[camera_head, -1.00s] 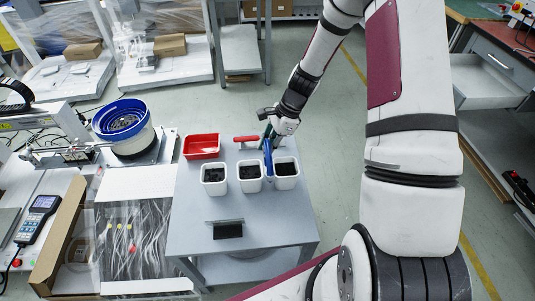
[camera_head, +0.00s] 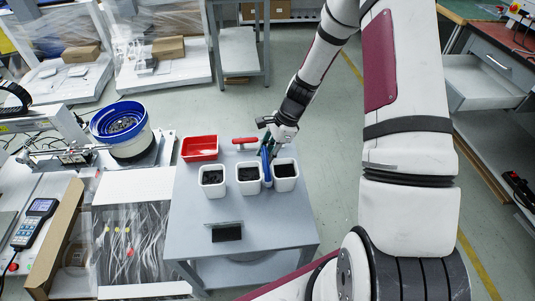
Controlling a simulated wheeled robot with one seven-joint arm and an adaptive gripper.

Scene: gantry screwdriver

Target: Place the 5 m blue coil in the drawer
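A blue coil (camera_head: 266,169) shows edge-on as a narrow upright band at the small grey table, between the middle and right white bins. My gripper (camera_head: 268,148) is at its upper end, and its fingers appear closed on the coil. The fingertips are small and partly hidden. The drawer (camera_head: 484,84) is at the far right, pulled open under a workbench. Its visible inside looks empty.
Three white bins with dark contents (camera_head: 248,178), a red tray (camera_head: 200,148), a red-handled item (camera_head: 245,140) and a small black block (camera_head: 226,232) are on the grey table (camera_head: 190,220). Open floor lies between table and workbench.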

